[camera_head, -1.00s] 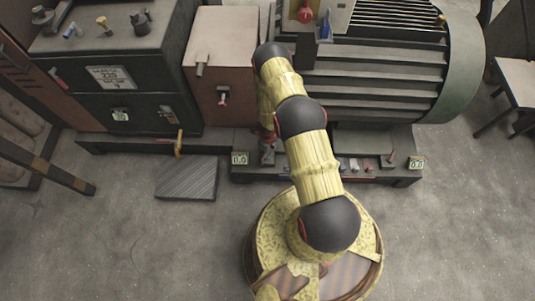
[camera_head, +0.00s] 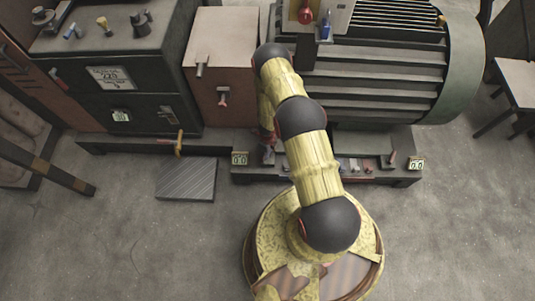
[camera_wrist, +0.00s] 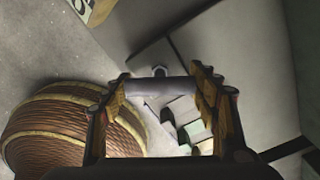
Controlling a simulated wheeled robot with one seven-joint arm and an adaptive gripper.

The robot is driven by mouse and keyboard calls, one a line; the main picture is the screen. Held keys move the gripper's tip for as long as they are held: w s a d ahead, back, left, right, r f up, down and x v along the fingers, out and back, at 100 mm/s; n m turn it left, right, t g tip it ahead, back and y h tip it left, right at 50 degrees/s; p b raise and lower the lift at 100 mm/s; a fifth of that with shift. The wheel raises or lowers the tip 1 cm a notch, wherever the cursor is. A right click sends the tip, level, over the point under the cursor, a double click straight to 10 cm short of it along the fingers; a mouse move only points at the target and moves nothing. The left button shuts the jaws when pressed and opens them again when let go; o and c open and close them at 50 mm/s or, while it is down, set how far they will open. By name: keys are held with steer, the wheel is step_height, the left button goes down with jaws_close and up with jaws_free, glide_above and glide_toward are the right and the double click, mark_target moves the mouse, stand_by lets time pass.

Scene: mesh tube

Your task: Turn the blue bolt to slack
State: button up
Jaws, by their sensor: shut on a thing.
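My gripper (camera_wrist: 162,88) shows in the wrist view with a finger on each side. It is shut on a grey-blue bar (camera_wrist: 162,90) that lies across between the fingers. I cannot tell whether this bar is the blue bolt; its ends are hidden by the fingers. In the head view my arm reaches over the front edge of the machine's base, and the fingertips are hidden or too small to make out.
A low dark base (camera_head: 300,172) carries the motor, a brown box (camera_head: 221,60) and small fittings. Numeric displays sit at its left (camera_head: 239,159) and right (camera_head: 416,163). A dark cabinet (camera_head: 110,75) stands left. A ribbed plate (camera_head: 187,179) lies on otherwise open floor.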

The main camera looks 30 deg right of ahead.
steer(key=n+p, duration=0.1)
steer(key=n, duration=1.2)
steer(key=shift+n, duration=0.4)
steer(key=n, duration=1)
stand_by(0.5)
steer(key=o, duration=1.2)
